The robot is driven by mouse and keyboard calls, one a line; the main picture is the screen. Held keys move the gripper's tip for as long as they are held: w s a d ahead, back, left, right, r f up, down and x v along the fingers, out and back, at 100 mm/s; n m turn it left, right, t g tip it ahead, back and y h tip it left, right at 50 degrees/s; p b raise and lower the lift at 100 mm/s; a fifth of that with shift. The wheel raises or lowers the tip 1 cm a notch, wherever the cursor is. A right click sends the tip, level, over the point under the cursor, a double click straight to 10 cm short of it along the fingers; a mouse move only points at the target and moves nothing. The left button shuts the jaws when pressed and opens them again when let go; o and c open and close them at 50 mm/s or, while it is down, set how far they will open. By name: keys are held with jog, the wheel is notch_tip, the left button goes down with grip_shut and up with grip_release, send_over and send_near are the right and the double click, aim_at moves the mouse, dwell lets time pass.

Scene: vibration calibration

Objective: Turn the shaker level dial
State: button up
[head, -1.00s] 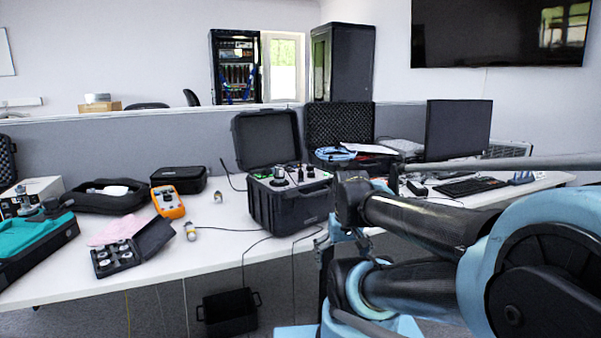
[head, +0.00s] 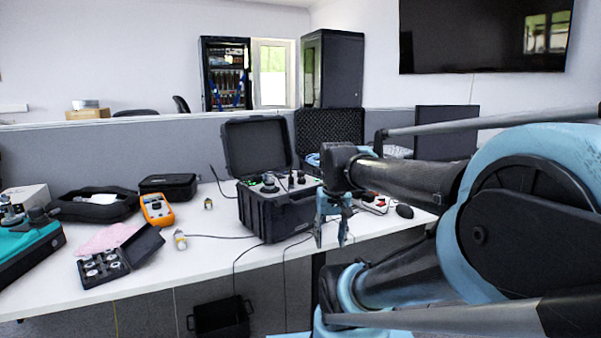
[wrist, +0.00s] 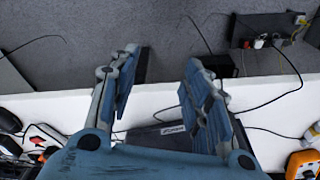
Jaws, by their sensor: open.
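The shaker unit is a black case (head: 268,219) with its lid (head: 256,147) standing open, on the white table. Its top panel carries several small knobs and posts, including a dark round knob (head: 269,180); which one is the level dial is too small to tell. My gripper (head: 331,243) points down just right of the case, apart from the knobs. In the wrist view my gripper (wrist: 160,60) is open with nothing between its fingers. The case's labelled side (wrist: 172,130) shows behind the fingers there; the dial is not visible in that view.
An orange meter (head: 157,210), a small open case of round parts (head: 105,266) and a teal-topped case (head: 25,245) lie to the left. A foam-lined case lid (head: 330,137) stands behind. Cables hang over the table's front edge above a black bin (head: 220,318).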

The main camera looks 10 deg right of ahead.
jog(key=w+a+r+m+g, duration=0.1)
jog(key=w+r+m, duration=0.2)
jog(key=w+r, duration=1.35)
notch_tip(320, 180, up, 11)
jog(key=m+g, duration=0.1)
jog(key=m, duration=0.2)
send_over(301, 174)
jog(key=w, duration=0.2)
jog(key=f, duration=1.7)
jog(key=shift+s+f, duration=0.2)
jog(key=shift+s, duration=0.05)
grip_shut()
